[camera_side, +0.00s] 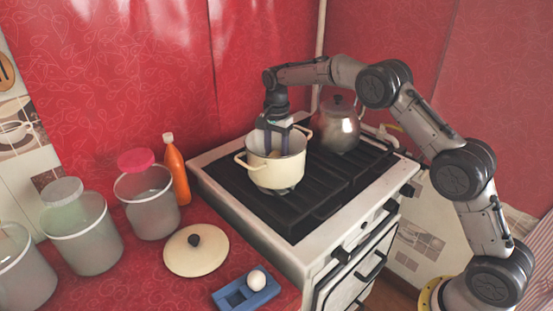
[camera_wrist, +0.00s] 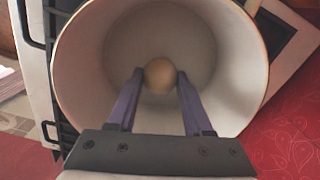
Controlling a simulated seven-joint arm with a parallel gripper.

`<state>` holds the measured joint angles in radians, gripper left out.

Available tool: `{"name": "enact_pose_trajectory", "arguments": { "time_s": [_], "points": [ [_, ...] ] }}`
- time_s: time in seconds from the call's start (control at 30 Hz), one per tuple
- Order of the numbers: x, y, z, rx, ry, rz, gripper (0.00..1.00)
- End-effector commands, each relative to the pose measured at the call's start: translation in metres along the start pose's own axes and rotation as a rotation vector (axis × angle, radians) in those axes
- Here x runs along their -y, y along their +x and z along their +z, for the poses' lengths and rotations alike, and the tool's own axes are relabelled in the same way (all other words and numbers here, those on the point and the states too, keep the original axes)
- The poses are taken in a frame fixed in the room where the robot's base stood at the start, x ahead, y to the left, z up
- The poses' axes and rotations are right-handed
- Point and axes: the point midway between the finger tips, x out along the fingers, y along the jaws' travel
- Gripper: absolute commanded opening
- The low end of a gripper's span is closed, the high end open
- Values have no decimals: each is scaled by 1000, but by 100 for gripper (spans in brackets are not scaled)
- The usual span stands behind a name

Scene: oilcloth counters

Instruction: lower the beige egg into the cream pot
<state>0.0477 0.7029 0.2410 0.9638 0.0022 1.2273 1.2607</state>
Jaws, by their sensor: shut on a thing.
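The cream pot (camera_side: 277,173) stands on the stove with its lid off and two side handles. In the wrist view I look down into the pot (camera_wrist: 80,62). My gripper (camera_side: 276,146) reaches down through the pot's open top, its fingers partly hidden by the near wall. In the wrist view my gripper (camera_wrist: 159,76) is shut on the beige egg (camera_wrist: 160,74), one finger on each side. The egg is inside the pot's rim; I cannot tell whether it touches the bottom. In the side view the egg is mostly hidden by the pot wall.
A metal kettle (camera_side: 337,126) stands behind the pot on the stove (camera_side: 312,200). A cream lid (camera_side: 196,251), a blue holder (camera_side: 245,293) with a white egg (camera_side: 256,279), an orange bottle (camera_side: 176,172) and several clear canisters (camera_side: 147,200) are on the red counter.

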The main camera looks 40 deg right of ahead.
Motion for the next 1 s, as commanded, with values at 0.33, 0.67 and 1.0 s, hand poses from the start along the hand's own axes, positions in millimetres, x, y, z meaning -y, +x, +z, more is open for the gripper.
{"name": "enact_pose_trajectory", "arguments": {
  "time_s": [0.33, 0.67, 1.0],
  "points": [
    [0, 5, 0, 0, 0, 0, 30],
    [0, 9, 0, 0, 0, 1, 30],
    [0, 11, 0, 0, 0, 0, 30]
  ]
}}
